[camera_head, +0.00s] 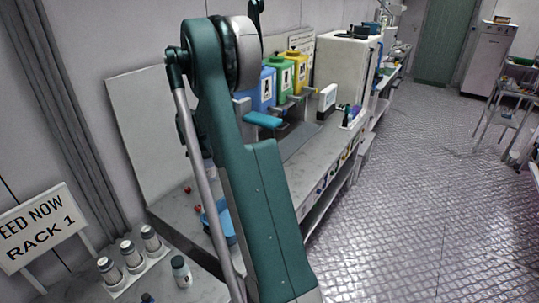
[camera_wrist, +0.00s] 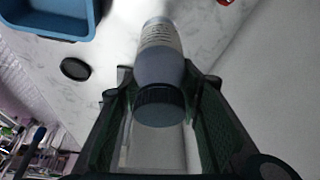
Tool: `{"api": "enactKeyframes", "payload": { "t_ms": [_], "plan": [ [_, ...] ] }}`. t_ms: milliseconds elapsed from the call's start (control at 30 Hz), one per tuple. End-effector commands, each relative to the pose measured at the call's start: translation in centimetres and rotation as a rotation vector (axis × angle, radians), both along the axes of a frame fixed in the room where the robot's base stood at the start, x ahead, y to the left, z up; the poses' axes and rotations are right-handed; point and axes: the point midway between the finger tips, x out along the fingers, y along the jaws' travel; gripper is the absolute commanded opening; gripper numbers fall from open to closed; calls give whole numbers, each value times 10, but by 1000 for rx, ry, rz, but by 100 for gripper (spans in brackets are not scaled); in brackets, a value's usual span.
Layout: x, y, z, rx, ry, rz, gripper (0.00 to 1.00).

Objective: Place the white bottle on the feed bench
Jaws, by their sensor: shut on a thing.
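In the wrist view my gripper (camera_wrist: 158,82) is shut on a pale bottle (camera_wrist: 160,42) with a dark grey cap, one finger at each side near its shoulder. The bottle's far end points toward a marbled bench top (camera_wrist: 112,50); I cannot tell whether it touches it. In the head view the marbled bench (camera_head: 172,212) runs along the wall, partly behind my arm. My gripper and the held bottle are mostly hidden there by my arm.
A blue tray (camera_wrist: 50,22) and a black round disc (camera_wrist: 75,69) lie beside the bottle. Red berries (camera_head: 197,208) lie on the bench. Several capped bottles (camera_head: 131,256) stand on a low white rack by the RACK 1 sign (camera_head: 40,228). Coloured bins (camera_head: 284,75) stand farther back.

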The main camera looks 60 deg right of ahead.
Motion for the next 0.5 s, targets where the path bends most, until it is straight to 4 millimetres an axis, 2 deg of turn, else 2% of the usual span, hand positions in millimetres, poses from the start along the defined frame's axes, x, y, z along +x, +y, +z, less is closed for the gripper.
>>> {"api": "enactKeyframes", "payload": {
  "t_ms": [233, 500],
  "plan": [
    [0, 0, -10, 0, 0, 0, 18],
    [0, 0, -45, 0, 0, 0, 18]
  ]
}}
